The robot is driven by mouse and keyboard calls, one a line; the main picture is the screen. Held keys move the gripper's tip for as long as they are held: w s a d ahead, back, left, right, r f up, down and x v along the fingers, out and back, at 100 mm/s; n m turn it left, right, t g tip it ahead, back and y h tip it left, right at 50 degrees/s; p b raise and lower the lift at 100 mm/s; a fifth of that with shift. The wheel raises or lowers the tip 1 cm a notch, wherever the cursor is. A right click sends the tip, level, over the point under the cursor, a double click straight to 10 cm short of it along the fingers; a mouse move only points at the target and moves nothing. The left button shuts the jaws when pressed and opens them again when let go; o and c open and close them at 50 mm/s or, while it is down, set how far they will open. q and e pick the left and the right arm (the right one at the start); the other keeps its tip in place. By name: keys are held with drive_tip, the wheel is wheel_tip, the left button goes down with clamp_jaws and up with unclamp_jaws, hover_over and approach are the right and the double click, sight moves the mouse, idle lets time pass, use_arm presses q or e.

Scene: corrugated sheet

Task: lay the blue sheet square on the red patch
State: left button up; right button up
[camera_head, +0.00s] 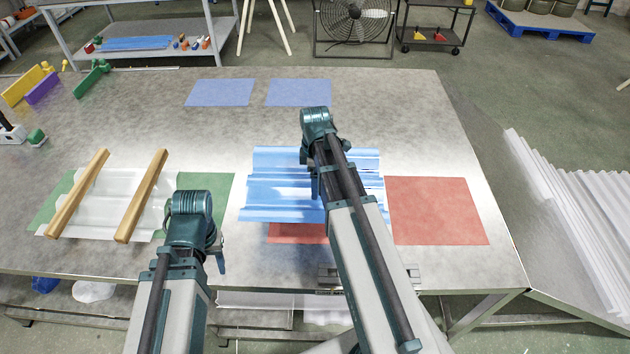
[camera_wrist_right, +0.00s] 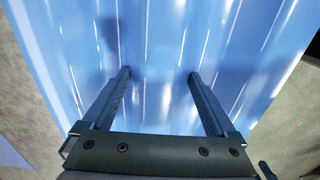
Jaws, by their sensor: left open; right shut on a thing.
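The blue corrugated sheet (camera_head: 275,185) is over the middle of the table, its far part partly hidden by my right arm. My right gripper (camera_wrist_right: 157,76) is shut on the blue sheet, with a finger on each side of a ridge. Whether the sheet touches the table is unclear. One red patch (camera_head: 297,234) shows at the sheet's near edge, mostly covered by the sheet and arm. Another red patch (camera_head: 437,211) lies bare to the right of the sheet. My left gripper (camera_head: 219,258) is open and empty near the table's front edge, left of the sheet.
At left, a clear corrugated sheet (camera_head: 118,200) lies on a green patch (camera_head: 213,187) under two wooden bars (camera_head: 141,195). Two blue patches (camera_head: 219,93) lie bare at the back. Clamps (camera_head: 92,78) and holders stand at the far left. White corrugated sheets (camera_head: 590,215) are stacked on the right.

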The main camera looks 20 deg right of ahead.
drive_tip(key=shift+f+b, duration=3.25)
drive_tip(key=shift+f, duration=0.1)
drive_tip(key=o, duration=1.6)
drive_tip(key=shift+c, duration=0.2)
drive_tip(key=shift+r, duration=0.1)
wheel_tip(320, 180, up, 14)
drive_tip(key=p, duration=1.4)
drive_tip(key=shift+f, duration=0.2)
